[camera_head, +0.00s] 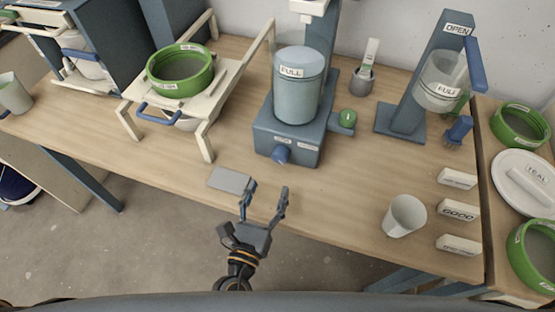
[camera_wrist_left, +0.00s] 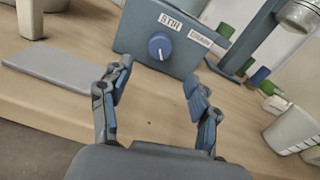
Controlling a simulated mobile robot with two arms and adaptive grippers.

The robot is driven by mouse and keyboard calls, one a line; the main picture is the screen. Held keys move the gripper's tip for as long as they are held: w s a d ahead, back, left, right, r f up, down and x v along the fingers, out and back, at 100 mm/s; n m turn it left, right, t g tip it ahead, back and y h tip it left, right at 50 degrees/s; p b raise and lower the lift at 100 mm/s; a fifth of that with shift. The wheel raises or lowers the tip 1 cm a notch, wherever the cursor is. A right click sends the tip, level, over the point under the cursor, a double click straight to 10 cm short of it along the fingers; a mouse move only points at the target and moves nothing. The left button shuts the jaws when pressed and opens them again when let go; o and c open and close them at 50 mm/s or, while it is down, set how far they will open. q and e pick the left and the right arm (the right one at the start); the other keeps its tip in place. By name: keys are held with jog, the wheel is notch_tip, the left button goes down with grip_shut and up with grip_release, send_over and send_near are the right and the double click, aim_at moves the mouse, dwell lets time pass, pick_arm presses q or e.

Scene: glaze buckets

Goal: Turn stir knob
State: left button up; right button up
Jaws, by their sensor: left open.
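The stir knob (camera_head: 281,154) is a round blue knob on the front of the blue-grey stirrer base (camera_head: 288,128). In the left wrist view the knob (camera_wrist_left: 160,46) sits beside a label reading STIR. A blue-grey cylinder labelled FULL (camera_head: 298,90) stands on the base. My left gripper (camera_head: 265,190) is open and empty, in front of the base and short of the knob. In the left wrist view its two fingers (camera_wrist_left: 160,85) stand apart, with the knob beyond and between them. My right gripper is in neither view.
A grey flat plate (camera_head: 230,181) lies left of my left gripper. A white cup (camera_head: 405,215) and white label blocks (camera_head: 458,211) are at the right. A green-rimmed sieve (camera_head: 180,72) on a cream stand is at the left. The wood in front of the base is mostly clear.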

aim_at(279, 160)
pick_arm(q)
jog(key=p+x, duration=0.1)
jog(key=x, duration=0.7)
jog(key=shift+w, duration=0.3)
jog(key=c, duration=1.2)
jog(key=shift+o, duration=0.2)
jog(key=shift+n, duration=0.4)
